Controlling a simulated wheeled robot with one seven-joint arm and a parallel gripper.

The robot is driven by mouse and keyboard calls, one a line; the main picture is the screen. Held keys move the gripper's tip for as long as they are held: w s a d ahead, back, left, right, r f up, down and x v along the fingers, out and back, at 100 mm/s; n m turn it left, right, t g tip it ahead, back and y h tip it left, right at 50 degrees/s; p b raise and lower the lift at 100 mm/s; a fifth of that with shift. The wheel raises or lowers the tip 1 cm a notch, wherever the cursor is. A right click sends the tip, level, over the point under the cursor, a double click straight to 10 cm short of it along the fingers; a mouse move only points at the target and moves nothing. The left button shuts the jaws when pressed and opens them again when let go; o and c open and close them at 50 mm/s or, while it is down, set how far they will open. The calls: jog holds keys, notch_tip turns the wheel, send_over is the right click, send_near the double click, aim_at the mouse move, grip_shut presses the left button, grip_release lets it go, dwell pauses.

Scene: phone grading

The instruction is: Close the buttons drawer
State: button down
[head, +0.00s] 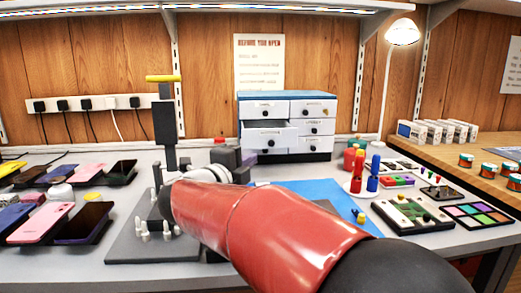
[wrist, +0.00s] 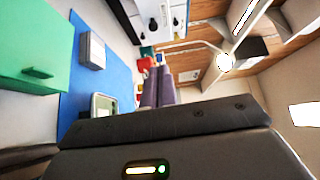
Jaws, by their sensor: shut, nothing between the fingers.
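A small cabinet (head: 318,146) with a blue top and white drawers with dark knobs stands at the back centre in the head view. The middle-left drawer (head: 268,136) is pulled out; the others look shut. Its label is too small to read, so I cannot tell whether it is the buttons drawer. Part of the cabinet (wrist: 147,9) shows, turned sideways, at the top of the wrist view. My gripper (head: 246,158) is in front of and below the open drawer, to its left, seemingly apart from it. The fingers (wrist: 157,88) are together and empty in the wrist view.
My red arm crosses the bench's front. A blue mat (head: 305,190) lies below the cabinet. Phones (head: 85,222) lie at the left. Red and blue bottles (head: 372,178), a lamp (head: 402,33) and trays of parts (head: 412,215) are at the right.

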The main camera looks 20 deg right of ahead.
aim_at(266, 132)
jog(key=w+d+m+p, duration=0.1)
jog(key=w+d, duration=0.8)
jog(key=shift+w+d+f+g+p, duration=0.15)
jog(key=shift+d+f+g+p, duration=0.15)
jog(key=shift+g, duration=0.1)
